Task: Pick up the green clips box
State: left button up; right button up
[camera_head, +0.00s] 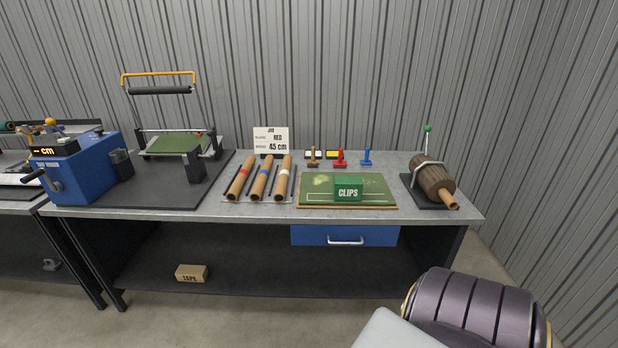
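The green clips box (348,189), with "CLIPS" in white on its front, sits upright on a green board (381,202) with a tan edge. The board lies on the grey workbench (270,211), right of centre. The box looks closed, and its underside is hidden. A part of my own body shows at the lower right, well in front of the bench. Neither of my grippers is in view.
Three cardboard tubes (260,180) lie left of the board. Several stamps (340,158) and a job sign (271,140) stand behind. A wooden roller (432,180) is at right, a blue machine (80,168) at left. A blue drawer (310,236) is shut below. A tape box (191,273) sits on the shelf.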

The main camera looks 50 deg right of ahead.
aim_at(345, 188)
jog(key=i+u, duration=0.2)
jog(key=i, duration=0.6)
jog(key=i+u, duration=0.25)
jog(key=i, duration=0.5)
jog(key=z, duration=4.4)
